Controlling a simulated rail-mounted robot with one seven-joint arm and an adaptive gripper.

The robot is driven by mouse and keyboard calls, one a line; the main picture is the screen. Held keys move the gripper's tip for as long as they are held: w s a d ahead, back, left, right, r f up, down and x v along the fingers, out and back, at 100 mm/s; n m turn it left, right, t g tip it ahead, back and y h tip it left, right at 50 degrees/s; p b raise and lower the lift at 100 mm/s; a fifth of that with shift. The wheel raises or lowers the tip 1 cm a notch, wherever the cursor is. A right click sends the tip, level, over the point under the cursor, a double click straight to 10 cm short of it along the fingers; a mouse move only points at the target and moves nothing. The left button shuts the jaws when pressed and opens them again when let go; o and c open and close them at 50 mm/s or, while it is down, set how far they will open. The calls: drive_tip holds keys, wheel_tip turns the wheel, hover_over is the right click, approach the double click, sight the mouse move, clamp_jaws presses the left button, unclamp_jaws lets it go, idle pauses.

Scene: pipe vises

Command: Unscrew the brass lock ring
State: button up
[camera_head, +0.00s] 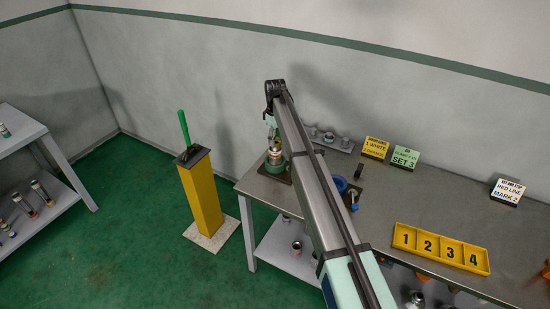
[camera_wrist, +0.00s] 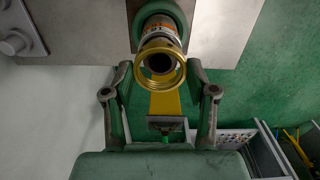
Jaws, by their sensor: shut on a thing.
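The brass lock ring (camera_wrist: 182,74) is a bright gold ring between my fingertips in the wrist view. My gripper (camera_wrist: 160,72) is shut on it, with one finger on each side. The ring is in front of the dark mouth of a pipe (camera_wrist: 155,31) with orange and white bands. I cannot tell whether the ring is still on the pipe's thread. The pipe stands upright in a green holder (camera_head: 275,168) at the table's left end in the head view. My gripper (camera_head: 271,134) points down above it; its fingertips are small there, and the ring is not clear.
The grey table (camera_head: 385,205) holds a yellow numbered tray (camera_head: 440,248), sign blocks (camera_head: 405,158), a blue vise (camera_head: 341,186) and a rack of fittings (camera_head: 330,139). A yellow pedestal (camera_head: 203,195) with a green lever stands left of the table. A shelf (camera_head: 22,140) is far left.

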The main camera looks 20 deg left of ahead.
drive_tip(key=shift+r+p, duration=0.45)
drive_tip(key=shift+r, duration=1.05)
drive_tip(key=shift+f, duration=0.1)
